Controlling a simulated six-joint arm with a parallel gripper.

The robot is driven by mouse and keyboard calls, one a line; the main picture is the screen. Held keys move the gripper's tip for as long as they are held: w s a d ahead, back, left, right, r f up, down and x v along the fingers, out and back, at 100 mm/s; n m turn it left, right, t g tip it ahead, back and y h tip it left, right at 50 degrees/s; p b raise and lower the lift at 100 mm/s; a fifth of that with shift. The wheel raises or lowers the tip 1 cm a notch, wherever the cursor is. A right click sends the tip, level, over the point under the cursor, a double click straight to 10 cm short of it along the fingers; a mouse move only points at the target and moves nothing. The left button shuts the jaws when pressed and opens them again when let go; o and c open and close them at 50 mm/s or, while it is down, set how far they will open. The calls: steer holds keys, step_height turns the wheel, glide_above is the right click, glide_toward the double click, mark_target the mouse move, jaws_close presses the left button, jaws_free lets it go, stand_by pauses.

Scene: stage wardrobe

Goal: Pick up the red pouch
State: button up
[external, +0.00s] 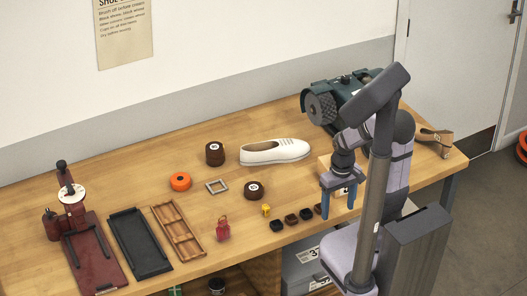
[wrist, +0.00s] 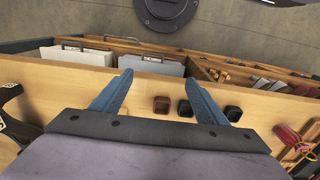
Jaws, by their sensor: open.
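The red pouch (external: 223,230) stands on the wooden bench, left of a row of small dark cups and just right of a wooden divided tray. My gripper (external: 338,205) is at the right part of the bench, well to the right of the pouch. Its two blue fingers point down, apart, with nothing visible between them; they also show in the wrist view (wrist: 157,88).
Several small dark cups (external: 291,220) and a yellow item (external: 266,210) lie between my gripper and the pouch. The wooden tray (external: 178,232) is beside the pouch.

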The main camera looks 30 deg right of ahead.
steer(key=shift+c, duration=1.2)
steer(key=shift+r, duration=0.15)
